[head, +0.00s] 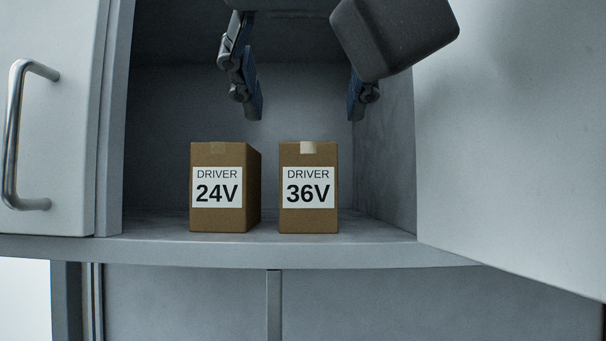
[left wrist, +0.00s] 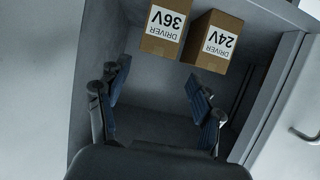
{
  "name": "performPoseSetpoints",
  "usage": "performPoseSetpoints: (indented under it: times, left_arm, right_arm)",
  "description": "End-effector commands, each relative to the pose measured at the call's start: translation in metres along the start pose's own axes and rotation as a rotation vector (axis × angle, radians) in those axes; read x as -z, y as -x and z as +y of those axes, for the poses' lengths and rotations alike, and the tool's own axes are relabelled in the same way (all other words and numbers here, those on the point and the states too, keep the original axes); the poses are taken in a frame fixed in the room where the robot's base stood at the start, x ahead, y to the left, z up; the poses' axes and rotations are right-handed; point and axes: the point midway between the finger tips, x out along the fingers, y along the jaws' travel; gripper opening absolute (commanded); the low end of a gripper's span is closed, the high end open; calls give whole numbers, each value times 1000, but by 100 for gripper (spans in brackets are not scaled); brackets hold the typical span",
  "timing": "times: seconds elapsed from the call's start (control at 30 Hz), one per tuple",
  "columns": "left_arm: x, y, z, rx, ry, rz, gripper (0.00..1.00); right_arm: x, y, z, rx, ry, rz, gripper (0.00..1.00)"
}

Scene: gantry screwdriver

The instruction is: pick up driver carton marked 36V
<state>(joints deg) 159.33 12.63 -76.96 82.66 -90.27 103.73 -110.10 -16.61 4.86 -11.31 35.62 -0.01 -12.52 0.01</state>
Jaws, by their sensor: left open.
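The driver carton marked 36V (head: 308,220) is a brown box with a white label and a pale strip of tape at its top edge. It stands upright on the cabinet shelf, right of the 24V carton. The left wrist view shows the 36V carton (left wrist: 162,47) upside down, beyond the fingers. My left gripper (head: 304,108) is open and empty, its fingers pointing down above the cartons and spread wide apart. The left wrist view also shows its spread fingers (left wrist: 157,76), with nothing between them. My right gripper is not in view.
The driver carton marked 24V (head: 219,220) stands close beside, with a narrow gap between the two. The cabinet shelf (head: 370,250) has free room to the right. A door with a metal handle (head: 15,135) is at left; an open door panel (head: 520,150) is at right.

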Motion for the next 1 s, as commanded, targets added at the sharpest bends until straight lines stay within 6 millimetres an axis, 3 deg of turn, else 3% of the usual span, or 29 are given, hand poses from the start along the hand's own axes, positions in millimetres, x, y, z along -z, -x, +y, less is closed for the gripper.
performPoseSetpoints:
  times: [0.13,0.3,0.6,0.8,1.0]
  left_arm:
    - [0,-31,0,0,2,-6,66]
    - [0,-62,0,-2,3,-6,66]
    - [0,-87,1,-3,3,-6,66]
    - [0,-117,3,-3,3,-6,66]
    - [-2,-129,3,-5,4,-5,66]
  right_arm:
    - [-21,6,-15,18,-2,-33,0]
    - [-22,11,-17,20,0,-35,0]
    - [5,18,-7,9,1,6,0]
    - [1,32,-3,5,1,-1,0]
    - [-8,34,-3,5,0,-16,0]
